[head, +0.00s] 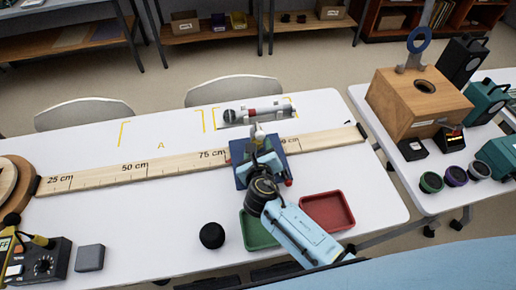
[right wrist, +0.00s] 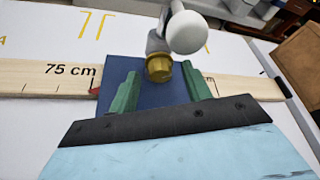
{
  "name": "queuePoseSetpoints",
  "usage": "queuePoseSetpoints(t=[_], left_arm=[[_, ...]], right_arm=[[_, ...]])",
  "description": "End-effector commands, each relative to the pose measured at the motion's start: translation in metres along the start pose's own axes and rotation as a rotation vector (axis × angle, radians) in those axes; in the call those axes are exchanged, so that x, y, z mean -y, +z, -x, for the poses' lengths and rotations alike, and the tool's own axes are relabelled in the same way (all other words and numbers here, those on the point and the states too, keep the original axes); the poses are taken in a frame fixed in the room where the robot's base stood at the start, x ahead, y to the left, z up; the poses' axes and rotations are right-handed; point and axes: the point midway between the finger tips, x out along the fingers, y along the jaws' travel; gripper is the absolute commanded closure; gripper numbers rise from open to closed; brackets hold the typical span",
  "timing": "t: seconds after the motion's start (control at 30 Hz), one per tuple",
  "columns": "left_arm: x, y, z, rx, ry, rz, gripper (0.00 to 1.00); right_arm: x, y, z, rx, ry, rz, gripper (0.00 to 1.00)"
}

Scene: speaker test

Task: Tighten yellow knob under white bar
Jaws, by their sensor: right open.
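The yellow knob (right wrist: 158,69) sits at the foot of a short grey-white post in the right wrist view. A white rounded part (right wrist: 187,32), perhaps the end of the white bar, stands above it; the same white piece (head: 258,131) looks small in the head view. A blue carriage (right wrist: 151,80) lies under the knob, across the wooden ruler. My right gripper (right wrist: 160,71) is open, its green fingers on either side of the knob with gaps visible. In the head view my right gripper (head: 264,161) covers much of the carriage. My left gripper is not in view.
The wooden ruler (head: 118,170) spans the white table. A grey cylindrical device (head: 258,113) lies behind the carriage. A wooden box (head: 418,100) stands on the right table.

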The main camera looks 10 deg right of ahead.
Motion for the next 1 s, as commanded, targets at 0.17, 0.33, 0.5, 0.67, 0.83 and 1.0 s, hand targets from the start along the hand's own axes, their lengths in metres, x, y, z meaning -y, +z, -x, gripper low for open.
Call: queuePoseSetpoints(t=[0.17, 0.33, 0.5, 0.67, 0.83, 1.0], left_arm=[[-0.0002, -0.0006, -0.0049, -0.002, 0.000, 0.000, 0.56], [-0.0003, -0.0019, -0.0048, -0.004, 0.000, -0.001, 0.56], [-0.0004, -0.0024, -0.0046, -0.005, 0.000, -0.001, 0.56], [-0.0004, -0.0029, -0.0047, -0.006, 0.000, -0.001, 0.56], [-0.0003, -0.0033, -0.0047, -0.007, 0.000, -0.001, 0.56], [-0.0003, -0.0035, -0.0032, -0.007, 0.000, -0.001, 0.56]], right_arm=[[-0.0005, 0.0002, -0.0144, 0.000, 0.000, -0.002, 0.51], [-0.0003, 0.0003, -0.0163, 0.000, 0.001, -0.002, 0.51], [-0.0001, 0.0004, -0.0161, 0.000, 0.001, -0.002, 0.55], [-0.0001, 0.0003, -0.0160, 0.000, 0.001, -0.002, 0.76], [0.0000, 0.0002, -0.0159, 0.000, 0.000, -0.002, 0.96], [0.0005, 0.0004, -0.0158, 0.000, 0.004, -0.010, 0.96]])
